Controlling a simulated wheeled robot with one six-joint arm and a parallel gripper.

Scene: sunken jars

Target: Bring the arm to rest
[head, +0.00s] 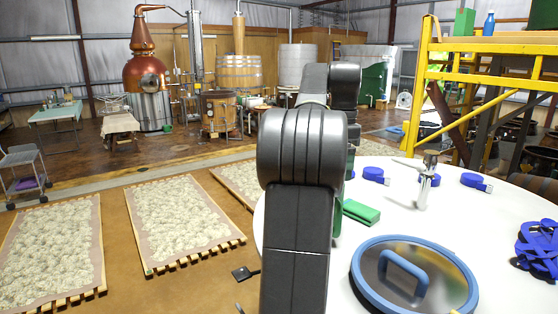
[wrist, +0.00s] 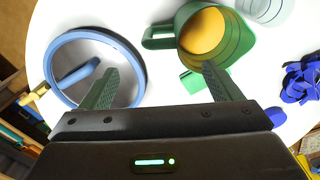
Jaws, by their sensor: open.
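My arm (head: 300,150) rises through the middle of the head view, dark and jointed, over the edge of a round white table (head: 400,225). In the head view the fingers of my gripper are hidden. In the wrist view my gripper (wrist: 159,70) is open, its two green fingers spread apart with nothing held between them. Beyond the left finger is a round lid with a blue rim and handle (wrist: 60,50). Beyond the right finger is a green jug (wrist: 235,55) with something round and yellow-orange inside.
On the table are a green block (head: 361,211), blue rolled straps (head: 374,176), a metal upright tool (head: 427,182) and a dark blue tangled bundle (head: 540,248). A clear jar (wrist: 262,8) shows in the wrist view. A yellow frame (head: 480,45) stands behind at right.

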